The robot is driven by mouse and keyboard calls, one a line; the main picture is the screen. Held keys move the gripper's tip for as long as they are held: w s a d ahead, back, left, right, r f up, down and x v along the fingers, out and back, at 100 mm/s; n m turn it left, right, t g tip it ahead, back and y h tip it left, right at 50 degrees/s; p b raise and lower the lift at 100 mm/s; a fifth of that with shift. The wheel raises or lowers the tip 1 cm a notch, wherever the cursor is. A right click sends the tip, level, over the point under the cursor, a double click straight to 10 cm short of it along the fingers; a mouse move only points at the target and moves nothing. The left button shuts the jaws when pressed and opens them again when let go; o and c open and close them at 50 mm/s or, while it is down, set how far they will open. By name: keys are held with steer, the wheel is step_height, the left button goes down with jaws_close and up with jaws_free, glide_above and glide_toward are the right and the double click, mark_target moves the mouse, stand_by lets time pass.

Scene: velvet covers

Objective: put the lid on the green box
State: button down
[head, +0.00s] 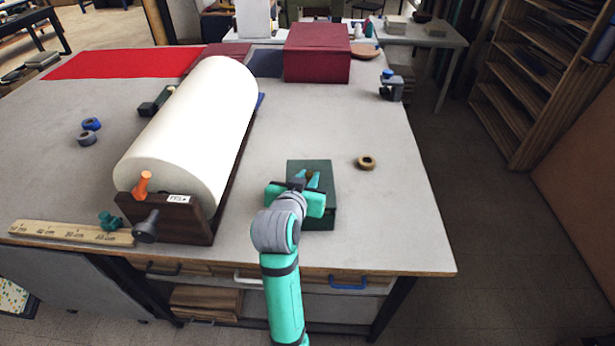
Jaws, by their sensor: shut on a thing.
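A dark green box (321,221) stands near the front edge of the table, partly hidden behind my gripper. Its dark green lid (322,166) shows at the top, with a small brown knob in its middle. My gripper (309,178) is over the lid, its teal fingers shut on the knob. The lid lines up roughly with the box from this view. I cannot tell whether it rests on the rim or is held a little above it.
A large white roll (195,125) in a dark wooden stand is left of the box. A brass-coloured ring (366,162) lies to the right. A red box (317,55) stands at the back. The table's right side is mostly clear.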

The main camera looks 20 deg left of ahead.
steer(key=shift+w+f, duration=0.15)
steer(key=shift+f, duration=0.6)
steer(key=shift+d+f, duration=0.15)
steer(key=shift+d, duration=0.05)
steer(key=shift+a+f, duration=0.2)
steer(key=shift+a, duration=0.1)
steer(key=shift+d+f, duration=0.1)
steer(key=shift+f, duration=0.1)
steer(key=c, duration=1.5)
jaws_free()
steer(key=shift+s, duration=0.25)
steer(key=v, duration=1)
steer(key=shift+s+d, duration=0.1)
steer(key=shift+s, duration=0.05)
